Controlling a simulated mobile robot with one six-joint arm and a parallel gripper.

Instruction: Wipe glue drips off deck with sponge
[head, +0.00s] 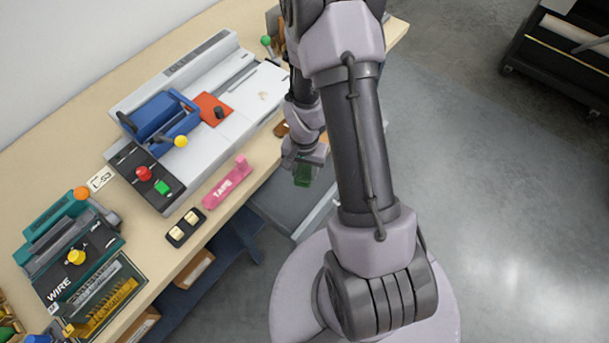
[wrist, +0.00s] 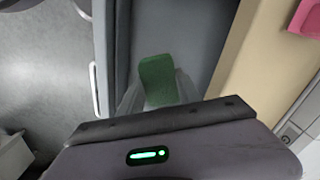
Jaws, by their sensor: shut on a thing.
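My gripper (head: 303,168) is shut on a green block, seemingly the sponge (head: 302,176). In the wrist view the sponge (wrist: 157,76) sits between the two pale fingers (wrist: 158,95). The gripper hangs beyond the bench's front edge, apart from the deck. The pale grey deck (head: 217,148) belongs to a machine on the bench, with a blue carriage (head: 160,120) and a red plate (head: 212,106) on it. A small tan patch (head: 264,96), perhaps a glue drip, shows on the deck's right part. My arm hides what lies further right.
A pink TAPE holder (head: 227,183) and a black tray with two cream pieces (head: 186,227) stand along the bench's front. A teal WIRE machine (head: 72,250) is at left. Below the gripper is a grey surface (head: 290,200). A dark cart (head: 560,50) stands far right.

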